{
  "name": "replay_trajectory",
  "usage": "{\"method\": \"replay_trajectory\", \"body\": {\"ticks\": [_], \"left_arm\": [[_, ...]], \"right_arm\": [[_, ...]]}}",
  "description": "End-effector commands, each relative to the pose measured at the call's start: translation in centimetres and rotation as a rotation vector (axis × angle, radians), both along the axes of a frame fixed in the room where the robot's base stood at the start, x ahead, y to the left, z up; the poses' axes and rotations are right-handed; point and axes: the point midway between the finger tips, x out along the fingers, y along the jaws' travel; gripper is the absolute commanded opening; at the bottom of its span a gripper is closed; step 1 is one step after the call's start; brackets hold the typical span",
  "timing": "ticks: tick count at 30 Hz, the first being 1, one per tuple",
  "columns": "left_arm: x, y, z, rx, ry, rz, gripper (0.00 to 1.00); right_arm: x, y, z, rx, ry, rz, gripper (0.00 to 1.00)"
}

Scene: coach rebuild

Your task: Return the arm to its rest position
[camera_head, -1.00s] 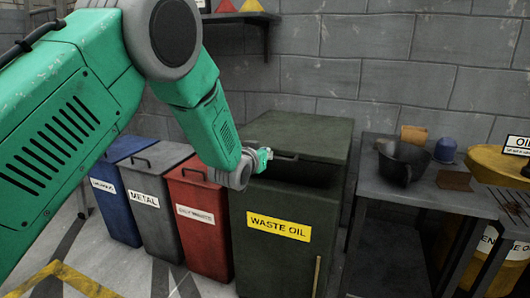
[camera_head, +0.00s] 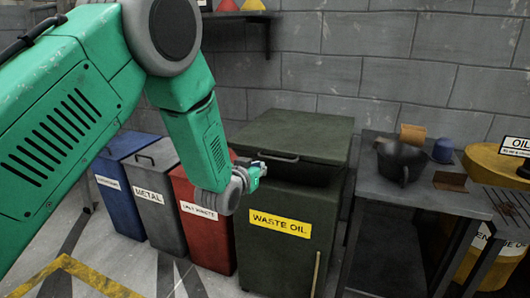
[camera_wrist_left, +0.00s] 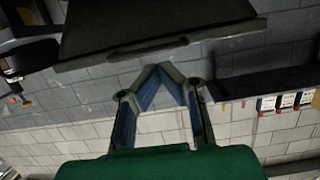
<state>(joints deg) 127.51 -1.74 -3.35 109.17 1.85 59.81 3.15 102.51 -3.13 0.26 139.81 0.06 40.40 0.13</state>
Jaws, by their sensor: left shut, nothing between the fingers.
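My left arm comes in from the left in the head view, green with grey joints. Its gripper (camera_head: 257,170) is small there, in front of the upper front of the dark green waste oil bin (camera_head: 268,262), near the lid handle. In the left wrist view the fingers (camera_wrist_left: 158,68) meet at their tips and are shut with nothing between them. The bin's lid (camera_wrist_left: 150,25) shows beyond the fingertips there. Whether the gripper touches the bin, I cannot tell. My right gripper is not in view.
Red (camera_head: 205,240), grey (camera_head: 160,210) and blue (camera_head: 118,185) bins stand in a row left of the waste oil bin. A metal table (camera_head: 425,195) with a black pot (camera_head: 400,162) is at right, beside a yellow drum (camera_head: 490,165). A wall shelf (camera_head: 240,17) hangs above.

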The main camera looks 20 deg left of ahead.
Motion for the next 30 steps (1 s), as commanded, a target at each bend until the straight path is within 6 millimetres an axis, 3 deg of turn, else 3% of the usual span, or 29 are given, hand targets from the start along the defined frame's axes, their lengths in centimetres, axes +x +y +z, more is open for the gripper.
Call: {"method": "replay_trajectory", "body": {"ticks": [4, 12, 14, 17, 20, 24, 27, 30], "left_arm": [[-1.5, 0.0, -0.7, -0.001, -0.002, 0.001, 0.0], [-2.2, -0.1, -1.3, 0.0, 0.004, 0.002, 0.0], [-2.8, -0.1, -2.2, 0.0, 0.033, 0.001, 0.0], [-5.2, -0.4, -5.6, 0.0, 0.138, -0.003, 0.0], [-9.7, -0.9, -10.6, 0.0, 0.309, -0.011, 0.0], [-18.3, -1.6, -17.2, 0.002, 0.585, -0.026, 0.0], [-25.2, -2.0, -20.6, 0.004, 0.78, -0.039, 0.0], [-32.2, -2.4, -22.7, 0.004, 0.966, -0.053, 0.0]], "right_arm": [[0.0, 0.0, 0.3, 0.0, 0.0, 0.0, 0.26], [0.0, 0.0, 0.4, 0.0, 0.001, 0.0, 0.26], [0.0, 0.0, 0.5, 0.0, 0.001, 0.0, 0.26], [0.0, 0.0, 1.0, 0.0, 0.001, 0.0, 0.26], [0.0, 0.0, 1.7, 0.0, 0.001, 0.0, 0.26], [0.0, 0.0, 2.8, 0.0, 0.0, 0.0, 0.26], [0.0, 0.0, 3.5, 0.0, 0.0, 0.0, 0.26], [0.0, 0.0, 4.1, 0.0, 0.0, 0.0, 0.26]]}}
